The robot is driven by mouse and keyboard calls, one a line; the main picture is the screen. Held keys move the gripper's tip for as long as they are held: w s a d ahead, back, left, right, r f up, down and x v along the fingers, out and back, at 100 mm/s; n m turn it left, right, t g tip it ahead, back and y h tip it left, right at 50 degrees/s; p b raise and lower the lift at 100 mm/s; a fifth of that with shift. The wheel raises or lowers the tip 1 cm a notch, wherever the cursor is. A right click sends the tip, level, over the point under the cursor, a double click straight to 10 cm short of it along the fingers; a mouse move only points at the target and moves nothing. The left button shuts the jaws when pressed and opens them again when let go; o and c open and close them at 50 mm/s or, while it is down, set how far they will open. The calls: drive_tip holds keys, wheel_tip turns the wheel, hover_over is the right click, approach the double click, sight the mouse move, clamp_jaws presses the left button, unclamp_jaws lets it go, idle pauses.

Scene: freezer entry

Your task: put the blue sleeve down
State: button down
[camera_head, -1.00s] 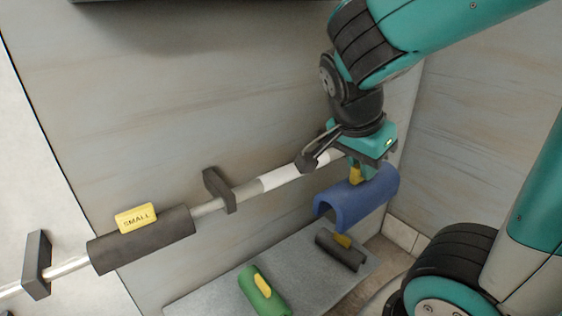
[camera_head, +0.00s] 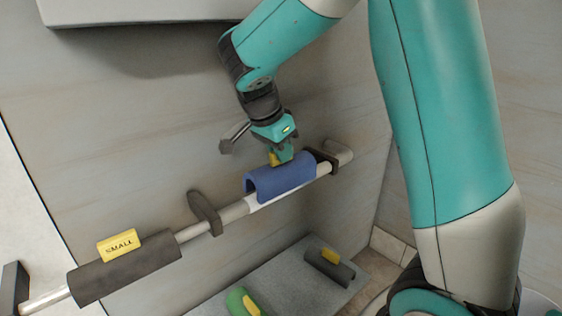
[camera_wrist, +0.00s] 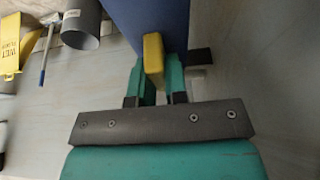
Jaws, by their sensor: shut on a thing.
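The blue sleeve (camera_head: 280,178), a half-open curved shell, is over the metal rail (camera_head: 232,211), around its white section between two brackets. I cannot tell if its inside touches the rail. My gripper (camera_head: 281,155) is above the sleeve, shut on its yellow tab. In the wrist view, my gripper (camera_wrist: 160,80) has its teal fingers on both sides of the yellow tab (camera_wrist: 153,55), with the blue sleeve (camera_wrist: 150,18) beyond. The tab's lettering is not visible.
A dark sleeve (camera_head: 125,270) labelled SMALL sits further left on the rail. Below, a grey shelf (camera_head: 285,280) holds a green sleeve (camera_head: 237,301) and a dark sleeve (camera_head: 328,267). The wrist view shows a yellow wet-floor sign (camera_wrist: 10,45) and a grey cylinder (camera_wrist: 80,27).

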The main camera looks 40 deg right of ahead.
sight(281, 166)
drive_tip(key=shift+f, duration=1.4)
drive_tip(key=shift+f+b, duration=0.65)
drive_tip(key=shift+b, duration=0.05)
drive_tip(key=c, duration=1.1)
unclamp_jaws()
drive_tip(key=shift+r, duration=0.15)
